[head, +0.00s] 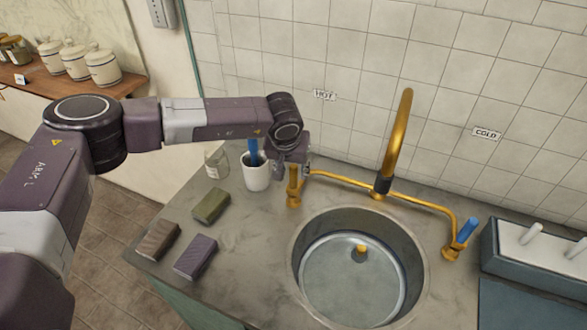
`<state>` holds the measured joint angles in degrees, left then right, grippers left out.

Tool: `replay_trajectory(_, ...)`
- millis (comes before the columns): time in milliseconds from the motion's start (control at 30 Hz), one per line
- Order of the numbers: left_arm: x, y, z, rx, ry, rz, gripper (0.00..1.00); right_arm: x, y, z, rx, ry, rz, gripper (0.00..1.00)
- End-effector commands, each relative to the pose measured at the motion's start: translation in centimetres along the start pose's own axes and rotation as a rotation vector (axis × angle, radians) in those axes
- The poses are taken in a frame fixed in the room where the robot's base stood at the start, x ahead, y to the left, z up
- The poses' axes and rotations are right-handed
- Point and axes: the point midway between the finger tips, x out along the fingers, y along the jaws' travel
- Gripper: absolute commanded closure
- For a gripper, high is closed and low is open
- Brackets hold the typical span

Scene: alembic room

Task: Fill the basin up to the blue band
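The round steel basin (296,262) is sunk in the grey counter. A pale disc, water or the basin's floor, fills its lower part; I cannot tell which. A gold knob (359,254) shows in it. The gold spout (398,135) rises behind the basin, with no stream visible. A tap with an orange-brown handle (293,181) is at the left under the HOT label; a tap with a blue handle (467,229) is at the right near the COLD label. My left gripper (303,171) is beside the left handle, its fingers mostly hidden. My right gripper is out of view.
A white cup (256,176) with a blue-handled item and a glass jar (216,162) stand behind the green (211,206), brown (158,241) and purple (195,257) blocks. A dark rack (530,262) stands right of the basin. The tiled wall is behind.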

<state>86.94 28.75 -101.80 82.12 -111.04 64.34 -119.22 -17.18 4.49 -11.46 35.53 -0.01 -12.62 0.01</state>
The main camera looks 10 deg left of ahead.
Motion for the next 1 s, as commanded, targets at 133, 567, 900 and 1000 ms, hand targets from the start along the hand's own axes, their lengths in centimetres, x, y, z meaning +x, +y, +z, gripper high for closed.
replay_trajectory(133,1.1,0.1,0.0,0.0,0.0,0.001,0.65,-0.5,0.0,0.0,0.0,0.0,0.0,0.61)
replay_trajectory(567,1.4,0.1,0.0,-0.001,0.0,0.002,0.79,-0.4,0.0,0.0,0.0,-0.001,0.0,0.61)
replay_trajectory(900,1.4,0.1,0.0,-0.001,0.0,0.001,1.0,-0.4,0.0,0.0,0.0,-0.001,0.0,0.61)
replay_trajectory(1000,1.4,0.0,0.0,-0.001,0.0,0.001,1.0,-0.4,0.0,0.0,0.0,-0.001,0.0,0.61)
